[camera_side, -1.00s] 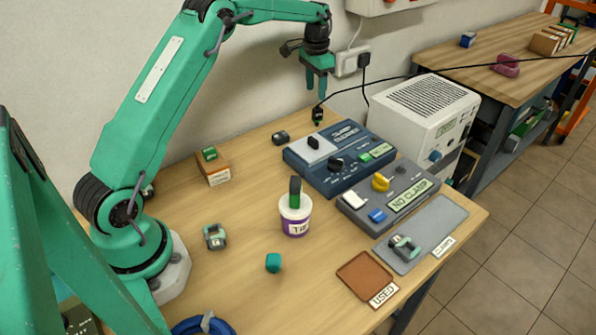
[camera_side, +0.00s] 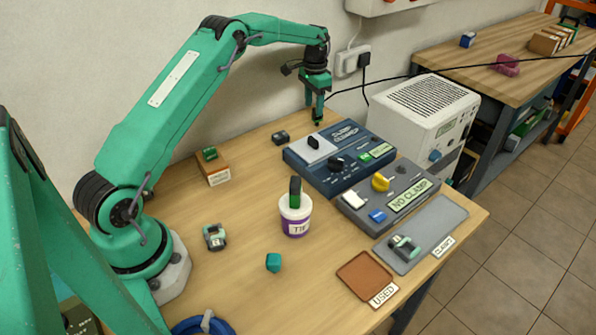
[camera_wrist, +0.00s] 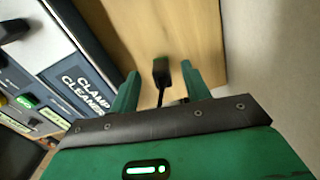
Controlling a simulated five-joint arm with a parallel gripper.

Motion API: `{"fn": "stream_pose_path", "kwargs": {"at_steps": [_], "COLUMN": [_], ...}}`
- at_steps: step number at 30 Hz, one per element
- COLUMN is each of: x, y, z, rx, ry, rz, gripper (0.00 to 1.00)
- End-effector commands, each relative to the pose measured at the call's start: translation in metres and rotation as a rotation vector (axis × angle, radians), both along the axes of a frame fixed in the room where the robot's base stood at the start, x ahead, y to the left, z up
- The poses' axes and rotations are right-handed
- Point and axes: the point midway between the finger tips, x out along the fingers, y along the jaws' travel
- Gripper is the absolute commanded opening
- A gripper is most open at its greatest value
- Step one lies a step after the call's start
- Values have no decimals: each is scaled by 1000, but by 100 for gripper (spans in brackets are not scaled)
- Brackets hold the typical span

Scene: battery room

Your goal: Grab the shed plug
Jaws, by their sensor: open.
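My gripper (camera_wrist: 159,76) is open. In the side view, my gripper (camera_side: 318,104) points down by the wall at the table's back edge. The fingers come down around the plug (camera_side: 317,122) and mostly hide it; only its low end shows. I cannot tell whether either finger touches it.
The blue clamp cleaner box (camera_side: 300,157) stands just in front of my gripper; it shows at left in the wrist view (camera_wrist: 60,45). A white vented unit (camera_side: 400,130) is to the right. A small dark block (camera_side: 280,137) lies left. The wall is close behind.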

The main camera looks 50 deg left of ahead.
Motion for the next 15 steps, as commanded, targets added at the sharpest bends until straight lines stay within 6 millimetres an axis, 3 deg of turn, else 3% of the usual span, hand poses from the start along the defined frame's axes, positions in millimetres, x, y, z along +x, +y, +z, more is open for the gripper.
{"fn": "stream_pose_path", "kwargs": {"at_steps": [7,15], "x": [0,1], "y": [0,0], "z": [-8,-38], "rx": [-1,-1], "ry": [1,3], "rz": [0,0], "gripper": [47,47]}}
